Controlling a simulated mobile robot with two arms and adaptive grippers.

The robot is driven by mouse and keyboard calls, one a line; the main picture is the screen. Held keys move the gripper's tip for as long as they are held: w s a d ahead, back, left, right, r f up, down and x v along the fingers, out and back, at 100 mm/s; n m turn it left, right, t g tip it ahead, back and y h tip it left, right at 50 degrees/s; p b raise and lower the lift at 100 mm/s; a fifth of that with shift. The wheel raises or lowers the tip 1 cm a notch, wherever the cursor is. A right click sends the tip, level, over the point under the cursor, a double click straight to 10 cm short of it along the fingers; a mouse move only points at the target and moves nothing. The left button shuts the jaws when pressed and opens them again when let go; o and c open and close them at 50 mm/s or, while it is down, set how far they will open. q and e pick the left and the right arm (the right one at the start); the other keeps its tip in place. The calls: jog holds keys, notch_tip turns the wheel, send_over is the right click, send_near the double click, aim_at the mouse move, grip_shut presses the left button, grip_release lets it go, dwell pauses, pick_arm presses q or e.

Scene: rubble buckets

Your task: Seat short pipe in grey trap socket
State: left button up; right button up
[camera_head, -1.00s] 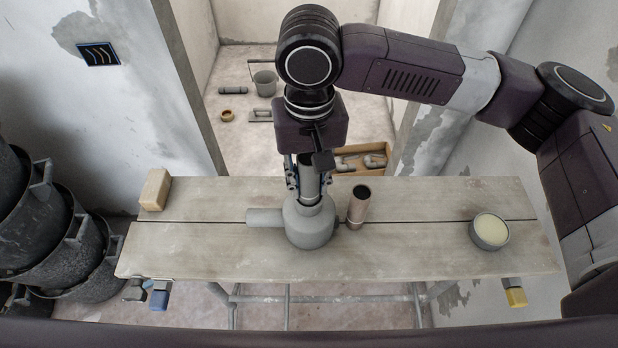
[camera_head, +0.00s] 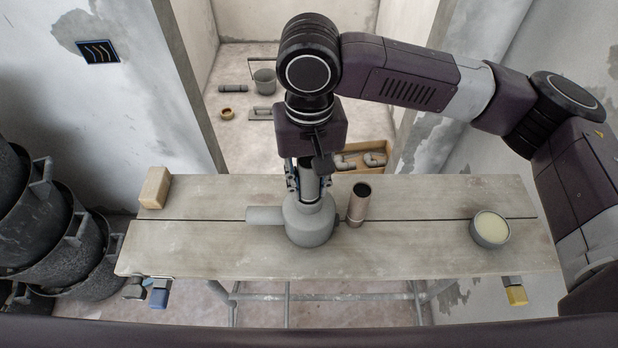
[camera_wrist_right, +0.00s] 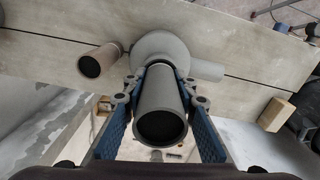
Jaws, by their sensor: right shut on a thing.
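The grey trap (camera_head: 309,229) stands on the plank bench, with a side pipe pointing left and its socket facing up; it also shows in the right wrist view (camera_wrist_right: 160,46). The short grey pipe (camera_wrist_right: 160,110) is between the blue-padded fingers of my right gripper (camera_wrist_right: 162,95), which is shut on it. In the head view my right gripper (camera_head: 308,182) is directly above the trap. The pipe's lower end meets the trap's socket; how deep it sits is hidden by the fingers and pipe. My left gripper is not in view.
A brownish pipe (camera_head: 359,203) stands upright just right of the trap. A round tin (camera_head: 490,229) is at the bench's right, and a tan block (camera_head: 155,188) at its left end. Black buckets (camera_head: 72,245) are stacked left. The bench (camera_head: 420,235) is clear between brownish pipe and tin.

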jog(key=shift+s+f, duration=0.1)
jog(key=shift+f, duration=0.1)
dwell(0.3)
jog(key=shift+r, duration=0.6)
dwell(1.2)
jog(key=shift+f, duration=0.1)
jog(key=shift+f, duration=0.4)
jog(key=shift+f, duration=0.1)
dwell(0.4)
